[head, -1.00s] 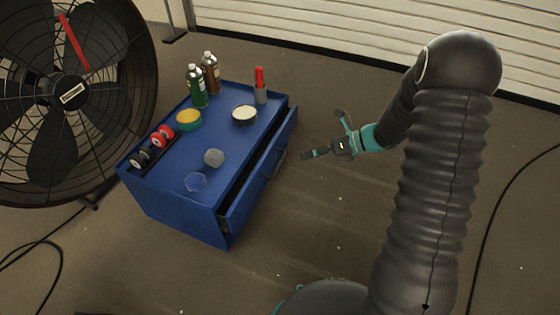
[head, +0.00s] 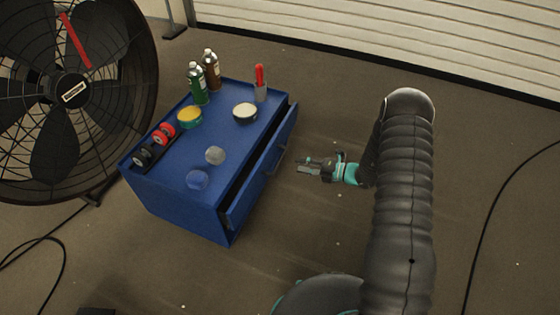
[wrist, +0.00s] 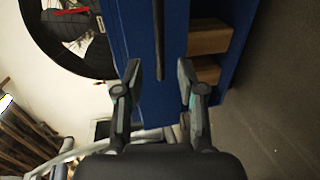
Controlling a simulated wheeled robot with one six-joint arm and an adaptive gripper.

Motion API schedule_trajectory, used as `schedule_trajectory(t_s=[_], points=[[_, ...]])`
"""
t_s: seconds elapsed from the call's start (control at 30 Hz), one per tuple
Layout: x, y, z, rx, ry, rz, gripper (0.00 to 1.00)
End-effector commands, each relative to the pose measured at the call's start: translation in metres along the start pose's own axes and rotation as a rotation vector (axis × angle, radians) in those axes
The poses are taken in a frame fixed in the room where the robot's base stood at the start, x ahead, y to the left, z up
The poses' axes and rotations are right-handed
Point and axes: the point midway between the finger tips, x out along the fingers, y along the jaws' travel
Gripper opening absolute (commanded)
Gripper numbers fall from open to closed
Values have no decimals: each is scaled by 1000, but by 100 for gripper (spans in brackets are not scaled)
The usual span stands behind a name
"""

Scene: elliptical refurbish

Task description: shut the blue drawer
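The blue drawer (head: 262,172) is partly pulled out of the right side of the blue cabinet (head: 175,212), leaving a dark gap behind its front. A thin handle (head: 281,160) runs along the drawer front. My gripper (head: 298,165) is just right of the handle, pointing at it, with a small gap between them. In the wrist view my gripper (wrist: 158,68) has its two fingers apart, with nothing held. The drawer front (wrist: 143,45) and the dark handle (wrist: 159,40) show beyond and between the fingertips. Wood-coloured parts (wrist: 208,37) show beside the drawer front.
Spray cans (head: 197,85), a red-handled item in a grey cup (head: 260,84), tins (head: 244,112), red and black rolls (head: 163,134) and round lumps (head: 215,156) stand on the cabinet. A large fan (head: 70,95) is at left.

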Motion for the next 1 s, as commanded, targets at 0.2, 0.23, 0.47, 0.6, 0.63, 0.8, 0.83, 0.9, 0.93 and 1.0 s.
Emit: schedule_trajectory(t_s=[0.2,0.23,0.47,0.6,0.63,0.8,0.83,0.9,0.93,1.0], points=[[43,0,-2,-1,5,-1,39],[48,0,-2,-1,5,-1,39],[81,0,-1,-2,3,0,39],[92,0,-1,-2,2,-1,39],[93,0,-1,-2,1,-1,39],[96,0,0,-2,1,-1,39],[96,0,0,-2,1,-1,39],[95,0,0,-2,1,-1,39],[95,0,-1,-2,1,-1,39],[95,0,-1,-2,1,-1,29]])
